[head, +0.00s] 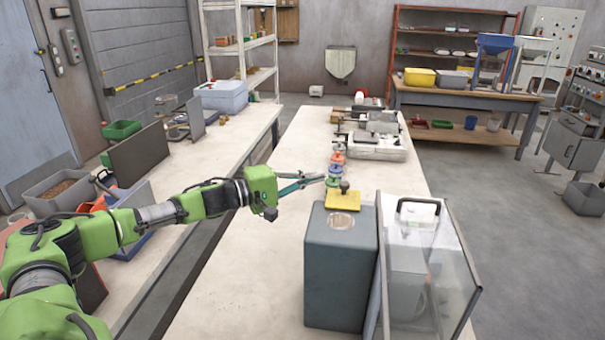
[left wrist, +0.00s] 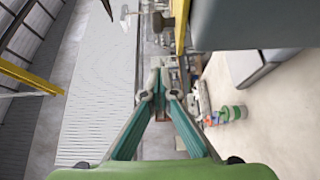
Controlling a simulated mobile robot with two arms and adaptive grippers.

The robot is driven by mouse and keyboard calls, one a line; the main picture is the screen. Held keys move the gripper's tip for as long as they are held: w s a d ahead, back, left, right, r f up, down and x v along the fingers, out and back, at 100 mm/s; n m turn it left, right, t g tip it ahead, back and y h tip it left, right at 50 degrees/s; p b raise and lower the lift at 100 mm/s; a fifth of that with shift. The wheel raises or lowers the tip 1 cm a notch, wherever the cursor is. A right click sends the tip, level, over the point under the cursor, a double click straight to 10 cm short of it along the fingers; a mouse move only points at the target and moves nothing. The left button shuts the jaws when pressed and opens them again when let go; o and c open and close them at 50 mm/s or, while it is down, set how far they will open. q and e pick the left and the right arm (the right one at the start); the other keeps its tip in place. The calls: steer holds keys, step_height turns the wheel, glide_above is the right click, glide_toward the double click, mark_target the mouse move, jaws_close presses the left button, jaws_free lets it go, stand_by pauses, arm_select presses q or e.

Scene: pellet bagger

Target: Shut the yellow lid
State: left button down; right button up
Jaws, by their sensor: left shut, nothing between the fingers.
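The yellow lid (head: 343,201) with a dark knob on it is at the far edge of the top of a dark grey box (head: 340,270). A pale opening (head: 341,221) in the box top shows uncovered in front of the lid. In the left wrist view a yellow edge (left wrist: 181,28), apparently the lid, shows beside the grey box (left wrist: 255,24). My left gripper (head: 322,178) is shut and empty, just left of and beyond the knob, apparently apart from it. Its closed fingertips (left wrist: 160,78) show in the left wrist view. My right gripper is not in view.
A clear-panelled unit with a black handle (head: 419,203) stands right of the box. Coloured rings or spools (head: 336,168) and a white machine (head: 375,145) are beyond the lid. The white bench (head: 250,285) is clear left of the box.

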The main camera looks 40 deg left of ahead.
mark_target(332, 190)
arm_select(q)
steer(key=shift+w+d+p, duration=0.25)
steer(key=shift+d+p, duration=0.3)
steer(key=shift+d, duration=0.7)
steer(key=shift+w+d+p, duration=0.2)
steer(key=shift+d+p, duration=0.3)
steer(key=shift+d, duration=0.7)
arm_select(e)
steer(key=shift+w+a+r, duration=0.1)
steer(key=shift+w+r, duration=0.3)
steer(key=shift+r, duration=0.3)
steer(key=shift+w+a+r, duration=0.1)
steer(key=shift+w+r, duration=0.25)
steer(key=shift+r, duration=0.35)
arm_select(q)
steer(key=shift+s, duration=0.1)
